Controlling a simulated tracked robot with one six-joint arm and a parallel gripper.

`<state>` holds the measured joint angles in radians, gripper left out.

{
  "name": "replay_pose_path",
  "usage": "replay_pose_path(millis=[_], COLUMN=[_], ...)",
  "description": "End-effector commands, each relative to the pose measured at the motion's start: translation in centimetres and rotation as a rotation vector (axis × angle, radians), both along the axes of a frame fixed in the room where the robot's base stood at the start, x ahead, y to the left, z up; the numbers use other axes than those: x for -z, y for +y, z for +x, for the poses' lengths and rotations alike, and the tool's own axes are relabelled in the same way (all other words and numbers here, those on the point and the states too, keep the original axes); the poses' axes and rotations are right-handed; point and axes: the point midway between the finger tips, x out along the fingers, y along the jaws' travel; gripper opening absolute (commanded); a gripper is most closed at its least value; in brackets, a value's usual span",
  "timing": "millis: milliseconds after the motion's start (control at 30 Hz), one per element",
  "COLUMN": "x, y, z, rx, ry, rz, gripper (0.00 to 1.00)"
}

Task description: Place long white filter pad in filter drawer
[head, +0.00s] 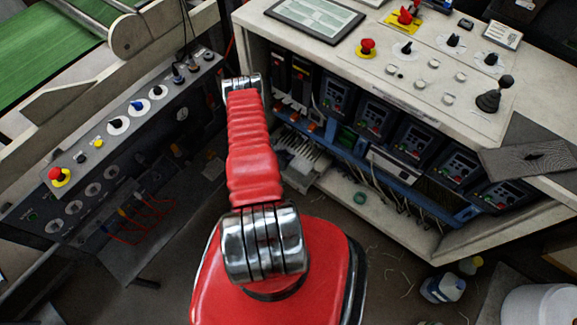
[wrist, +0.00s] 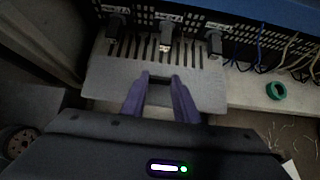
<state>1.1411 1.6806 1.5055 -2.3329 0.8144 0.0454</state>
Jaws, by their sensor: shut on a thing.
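A light grey slotted tray, which looks like the filter drawer (wrist: 104,78), sticks out from under the blue rail in the wrist view. It also shows in the head view (head: 300,158), low in the cabinet and partly behind my arm. My gripper (wrist: 160,82) has its purple fingers at the drawer's near edge, shut on a small dark handle (wrist: 160,76). My arm hides the gripper in the head view. I cannot make out a long white filter pad in either view. A white corner at the wrist view's lower right is too cut off to identify.
The control cabinet (head: 400,95) carries several drive units above the blue rail (head: 345,150). A green ring (wrist: 276,90) lies on the shelf right of the drawer. A switch panel (head: 115,125) stands left. Bottles (head: 442,288) and a white bucket (head: 540,305) stand lower right.

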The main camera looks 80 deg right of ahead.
Motion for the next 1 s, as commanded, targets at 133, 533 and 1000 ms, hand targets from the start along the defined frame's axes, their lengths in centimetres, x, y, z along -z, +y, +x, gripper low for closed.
replay_pose_path(millis=[133,533,1000], x=[0.8,5.5,6.3], y=[0.1,0.1,0.0], z=[0.0,0.0,0.2], rx=[-0.001,-0.001,-0.003], ry=[0.000,0.000,0.000], rz=[0.001,0.001,0.001], gripper=[0.02,0.02,0.02])
